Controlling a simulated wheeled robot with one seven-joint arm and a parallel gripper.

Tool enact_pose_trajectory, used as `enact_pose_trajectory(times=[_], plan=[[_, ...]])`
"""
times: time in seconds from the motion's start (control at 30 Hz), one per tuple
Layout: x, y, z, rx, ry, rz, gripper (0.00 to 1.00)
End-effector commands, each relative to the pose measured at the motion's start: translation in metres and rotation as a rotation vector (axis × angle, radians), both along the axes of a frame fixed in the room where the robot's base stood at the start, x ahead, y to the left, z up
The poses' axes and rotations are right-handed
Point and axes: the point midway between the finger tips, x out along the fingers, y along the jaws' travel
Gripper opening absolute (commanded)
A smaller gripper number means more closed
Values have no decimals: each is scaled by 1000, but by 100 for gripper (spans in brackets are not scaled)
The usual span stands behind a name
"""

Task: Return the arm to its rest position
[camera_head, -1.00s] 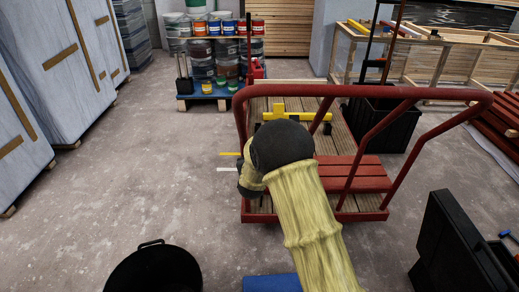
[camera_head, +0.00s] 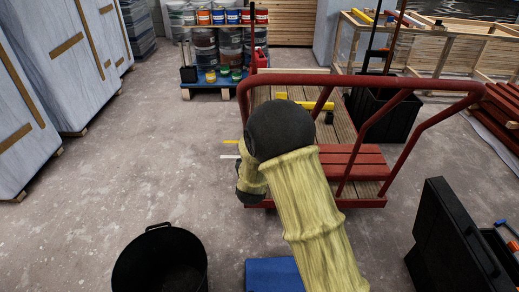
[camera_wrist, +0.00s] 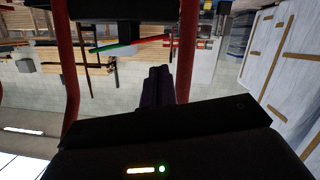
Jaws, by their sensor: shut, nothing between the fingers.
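My arm, in a yellow sleeve with a black joint, reaches forward from the bottom of the head view and ends in front of the red-framed cart (camera_head: 360,78). My gripper is hidden behind the arm in the head view. In the wrist view my gripper (camera_wrist: 158,72) shows as dark fingers closed together and empty. The wrist view is tilted over, with red cart rails on both sides of the fingers.
The cart bears red battens (camera_head: 355,160) and a yellow piece (camera_head: 292,103). A black bucket (camera_head: 160,262) stands front left, an open black case (camera_head: 450,240) front right. A blue pallet (camera_head: 215,83) holds paint cans. Floor at left centre is clear.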

Motion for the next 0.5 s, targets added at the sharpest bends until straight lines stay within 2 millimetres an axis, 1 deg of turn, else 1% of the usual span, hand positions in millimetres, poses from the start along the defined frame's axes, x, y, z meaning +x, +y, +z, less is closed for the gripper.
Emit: enact_pose_trajectory(times=[0.17, 0.27, 0.37, 0.47, 0.5], plan=[[0, 0, 1, 1, 3, 1, 0], [-3, -5, 6, 16, 31, 6, 0], [-11, -17, 16, 51, 101, 15, 0], [-28, -38, 28, 97, 211, 22, 0], [-38, -48, 32, 118, 263, 23, 0]])
